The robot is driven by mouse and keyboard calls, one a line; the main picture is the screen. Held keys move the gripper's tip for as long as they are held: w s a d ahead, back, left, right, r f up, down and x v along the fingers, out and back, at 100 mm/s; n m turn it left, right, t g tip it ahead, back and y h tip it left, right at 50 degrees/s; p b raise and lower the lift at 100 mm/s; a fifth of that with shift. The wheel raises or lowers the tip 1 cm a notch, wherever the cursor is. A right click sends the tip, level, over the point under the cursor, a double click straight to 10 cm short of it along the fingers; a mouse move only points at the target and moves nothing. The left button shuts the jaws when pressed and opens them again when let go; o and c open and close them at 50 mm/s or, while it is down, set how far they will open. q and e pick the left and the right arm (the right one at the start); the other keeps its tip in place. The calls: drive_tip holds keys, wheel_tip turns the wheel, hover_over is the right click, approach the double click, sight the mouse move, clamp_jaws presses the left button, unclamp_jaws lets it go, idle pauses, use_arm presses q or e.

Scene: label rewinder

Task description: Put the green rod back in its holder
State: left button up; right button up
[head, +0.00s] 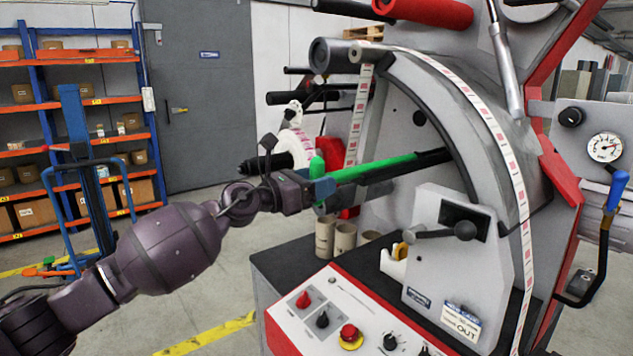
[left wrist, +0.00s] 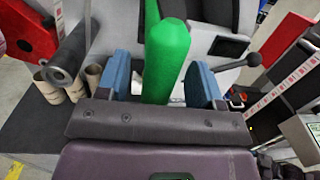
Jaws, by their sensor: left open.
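The green rod (head: 375,168) runs slantwise in front of the machine's grey curved housing. Its far end meets a black bar (head: 432,158) that reaches to the housing; I cannot tell whether the rod is seated in a holder. My left gripper (head: 322,187) is at the rod's near end. In the left wrist view, the rod (left wrist: 166,55) stands between the two blue fingers of my left gripper (left wrist: 160,80), which are open with gaps on both sides. The rod's lower part there is hidden behind the gripper body. My right gripper is not in view.
The label rewinder (head: 440,100) fills the right side, with a label strip (head: 480,105) over its housing. A control panel (head: 340,315) with knobs and a red button lies below. Cardboard cores (head: 335,238) stand on the dark ledge. Shelves (head: 75,130) stand far left.

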use_arm(q)
drive_tip(key=shift+s+a, duration=0.15)
drive_tip(key=shift+a, duration=0.1)
drive_tip(key=s+a+r+n+t+h, duration=0.1)
drive_tip(key=s+a+r+n+t, duration=0.15)
drive_tip(key=a+n, duration=0.25)
drive_tip(key=s+a+r+n+t, duration=0.1)
drive_tip(key=s+a+n+t, duration=0.1)
drive_tip(key=s+a+n, duration=0.3)
drive_tip(key=s+a+f+n+t+y, duration=0.1)
drive_tip(key=s+a+f+n+y, duration=0.2)
drive_tip(key=f+n, duration=0.65)
drive_tip(key=s+a+f+n+t+y, duration=0.15)
drive_tip(key=a+f+n+y, duration=0.3)
drive_tip(key=f+n, duration=0.5)
drive_tip(key=s+a+f+n+y, duration=0.25)
drive_tip(key=f+n+y, duration=0.25)
drive_tip(key=f+n, duration=0.45)
drive_tip(key=s+a+f+n+g+y, duration=0.2)
drive_tip(key=s+a+f+n, duration=0.1)
drive_tip(key=s+f, duration=0.8)
drive_tip(key=s+a+f+n+g+y, duration=0.3)
drive_tip(key=s+a+f+n, duration=0.1)
drive_tip(key=s+f, duration=0.7)
drive_tip(key=s+n, duration=0.1)
drive_tip(key=s, duration=0.2)
drive_tip(key=shift+s+f+b, duration=0.15)
drive_tip(key=shift+s+b, duration=0.15)
drive_tip(key=shift+s, duration=0.05)
